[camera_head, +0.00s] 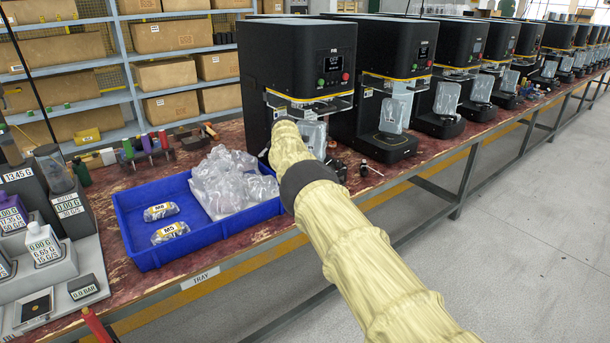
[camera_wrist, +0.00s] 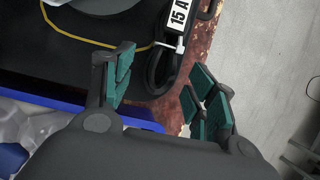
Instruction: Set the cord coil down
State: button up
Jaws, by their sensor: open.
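The cord coil (camera_wrist: 158,78) shows in the wrist view as a looped black cord with a white "15 A" tag. It lies on the worn red bench top (camera_wrist: 203,50), beside the black machine base and close to the bench's edge. My gripper (camera_wrist: 160,88) is open, its green-padded fingers spread on either side of the coil's near end. I see a gap between each finger and the cord; whether a pad touches it lower down I cannot tell. In the head view my sleeved arm hides the gripper and most of that spot.
A blue tray (camera_head: 150,258) with clear bags (camera_head: 232,182) and two labelled packets stands left of my arm. Black seaming machines (camera_head: 295,60) line the bench. Scales (camera_head: 40,250) stand at the left. The floor (camera_head: 530,230) at the right is clear.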

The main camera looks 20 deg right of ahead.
jog(key=b+v, duration=0.1)
jog(key=v, duration=0.6)
jog(key=shift+r, duration=0.25)
